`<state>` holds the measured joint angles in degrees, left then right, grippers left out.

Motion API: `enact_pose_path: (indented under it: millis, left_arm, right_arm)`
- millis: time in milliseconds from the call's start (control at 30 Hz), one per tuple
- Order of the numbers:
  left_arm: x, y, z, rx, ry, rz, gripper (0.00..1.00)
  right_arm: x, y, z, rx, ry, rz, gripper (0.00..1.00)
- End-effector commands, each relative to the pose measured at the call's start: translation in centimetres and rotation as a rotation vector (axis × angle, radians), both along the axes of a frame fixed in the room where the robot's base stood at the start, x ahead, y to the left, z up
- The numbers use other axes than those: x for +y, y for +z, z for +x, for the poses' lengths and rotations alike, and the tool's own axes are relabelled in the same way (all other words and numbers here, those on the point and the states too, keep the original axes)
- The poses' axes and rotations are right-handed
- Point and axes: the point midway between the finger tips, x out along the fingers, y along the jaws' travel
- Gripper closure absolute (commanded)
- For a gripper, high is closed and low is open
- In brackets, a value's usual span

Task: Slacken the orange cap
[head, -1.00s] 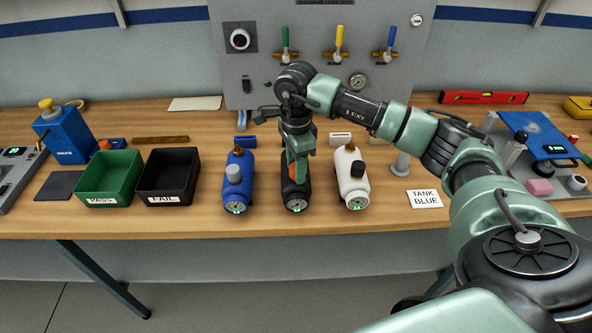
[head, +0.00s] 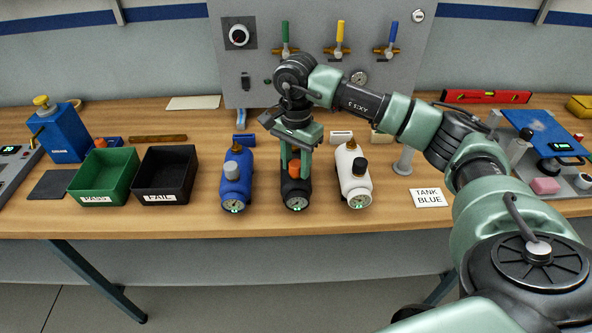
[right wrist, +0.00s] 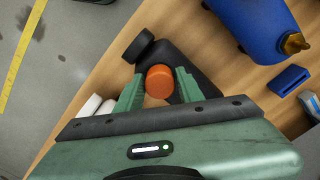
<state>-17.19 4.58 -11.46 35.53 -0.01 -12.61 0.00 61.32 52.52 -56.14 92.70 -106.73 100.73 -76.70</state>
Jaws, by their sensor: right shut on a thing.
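The orange cap (head: 295,167) sits on top of the black tank (head: 297,188), the middle one of three on the bench. My right gripper (head: 295,160) reaches down from above with its fingers on either side of the cap. In the right wrist view the orange cap (right wrist: 159,82) lies between the two green fingers, which are shut on it. The black tank (right wrist: 180,62) shows behind the cap. The cap is still on the tank; whether it is loose cannot be told. My left gripper is not in view.
A blue tank (head: 236,185) stands left and a white tank (head: 352,180) right of the black one, both close by. A green bin (head: 105,180) and a black bin (head: 167,178) stand further left. A valve panel (head: 265,75) rises behind. A card (head: 427,198) reads TANK BLUE.

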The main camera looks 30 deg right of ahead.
Motion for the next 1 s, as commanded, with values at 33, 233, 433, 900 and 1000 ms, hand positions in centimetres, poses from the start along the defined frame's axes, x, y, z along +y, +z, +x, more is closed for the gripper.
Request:
enact_pose_path:
  millis: [33,233,433,900,1000]
  left_arm:
    - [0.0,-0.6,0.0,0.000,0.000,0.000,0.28]
    - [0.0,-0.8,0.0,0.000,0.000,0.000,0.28]
    - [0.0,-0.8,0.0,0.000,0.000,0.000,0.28]
    - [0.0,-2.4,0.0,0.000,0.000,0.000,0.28]
    - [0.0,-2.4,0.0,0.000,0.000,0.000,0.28]
  right_arm:
    - [0.0,-0.2,0.1,-0.004,0.050,-0.001,1.00]
    - [0.0,0.0,0.0,0.000,0.150,-0.001,1.00]
    - [0.0,0.0,0.0,0.000,0.149,0.000,1.00]
    - [0.0,0.0,0.0,-0.001,0.499,0.001,1.00]
    - [0.0,0.0,0.0,0.000,0.499,0.000,1.00]
